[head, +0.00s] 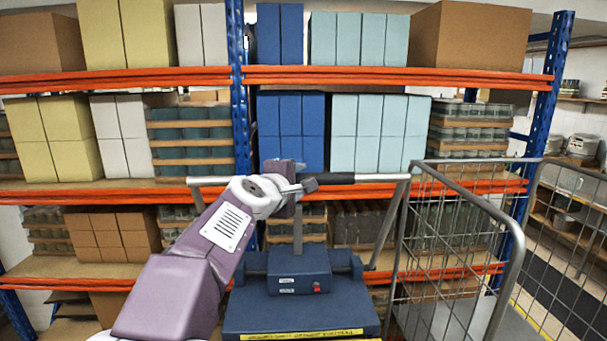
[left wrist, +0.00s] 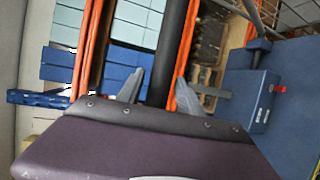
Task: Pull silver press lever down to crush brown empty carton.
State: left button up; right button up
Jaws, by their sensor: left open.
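The press (head: 298,285) is a dark blue machine low in the middle of the head view; it also shows at the right of the left wrist view (left wrist: 285,120). Its silver lever (head: 387,228) is raised, a wide frame with a black grip bar (head: 345,178) across the top. My left gripper (head: 300,183) is at this bar, near its middle. In the left wrist view the open fingers (left wrist: 160,88) stand on either side of the black bar (left wrist: 172,45); whether they touch it I cannot tell. The brown carton cannot be made out in the press. My right gripper is out of view.
Orange-and-blue shelving (head: 400,75) with boxes and jar trays stands behind the press. A wire mesh cage trolley (head: 455,235) stands close on the right. A yellow label strip (head: 300,335) marks the press's front edge.

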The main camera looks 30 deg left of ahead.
pick_arm(q)
jog(key=x, duration=0.3)
jog(key=shift+w, duration=0.3)
grip_shut()
dwell(1.2)
